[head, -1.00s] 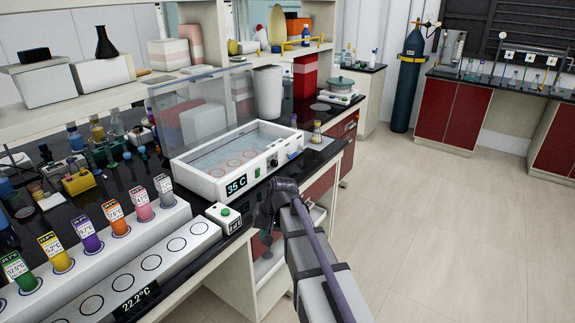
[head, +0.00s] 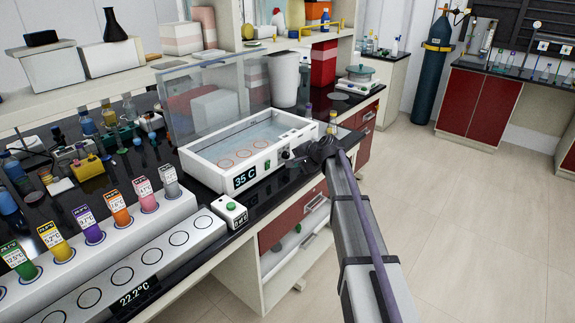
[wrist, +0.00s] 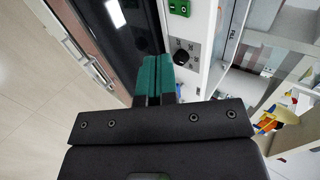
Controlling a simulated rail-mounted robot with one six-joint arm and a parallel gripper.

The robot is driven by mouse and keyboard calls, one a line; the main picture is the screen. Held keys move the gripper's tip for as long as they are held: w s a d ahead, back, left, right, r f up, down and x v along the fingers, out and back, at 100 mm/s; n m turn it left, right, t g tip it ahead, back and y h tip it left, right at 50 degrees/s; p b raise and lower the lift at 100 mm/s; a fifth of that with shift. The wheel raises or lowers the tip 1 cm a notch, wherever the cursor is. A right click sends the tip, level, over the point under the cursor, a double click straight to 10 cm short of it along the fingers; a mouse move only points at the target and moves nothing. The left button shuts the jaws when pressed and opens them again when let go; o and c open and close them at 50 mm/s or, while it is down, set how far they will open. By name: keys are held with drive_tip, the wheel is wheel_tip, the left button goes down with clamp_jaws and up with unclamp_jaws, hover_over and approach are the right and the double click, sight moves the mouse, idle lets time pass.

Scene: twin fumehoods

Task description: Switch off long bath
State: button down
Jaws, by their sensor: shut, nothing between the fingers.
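A white, open-topped rectangular bath (head: 215,178) with a clear raised lid and a "35 C" display stands on the black bench. Its front panel carries a green switch (head: 267,164) and a black knob (head: 286,155); the wrist view shows the switch (wrist: 179,7) and knob (wrist: 181,57) close up. A longer white block (head: 185,250), with a "22.2°C" display and coloured tubes, lies front left. My gripper (wrist: 153,62) is shut and empty, its teal fingers close beside the panel near the knob. I cannot tell whether they touch it. In the head view my arm hides the fingers.
A small white box with a green button (head: 231,205) sits between the bath and the long block. An open drawer (head: 300,225) is under the bench edge. Bottles and vials crowd the bench at left. The floor (head: 470,220) at right is clear.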

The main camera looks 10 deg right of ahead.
sight(268, 165)
drive_tip(key=b+x, duration=0.2)
drive_tip(key=x, duration=0.2)
drive_tip(key=b+x, duration=0.2)
drive_tip(key=x, duration=0.2)
drive_tip(key=shift+d+f+b, duration=0.2)
drive_tip(key=shift+f+b, duration=0.15)
drive_tip(key=w+a, duration=0.2)
drive_tip(key=w, duration=0.1)
drive_tip(key=shift+a+r+p, duration=0.2)
drive_tip(key=shift+r+p, duration=0.1)
drive_tip(key=shift+r, duration=0.05)
drive_tip(key=shift+w+a, duration=0.25)
drive_tip(key=shift+w+a+r+p, duration=0.1)
drive_tip(key=shift+a+r+p, duration=0.1)
drive_tip(key=shift+a+p, duration=0.15)
drive_tip(key=shift+d+f, duration=0.15)
drive_tip(key=shift+d, duration=0.2)
drive_tip(key=shift+a+r+p, duration=0.1)
drive_tip(key=shift+r+p, duration=0.7)
drive_tip(key=shift+r, duration=0.05)
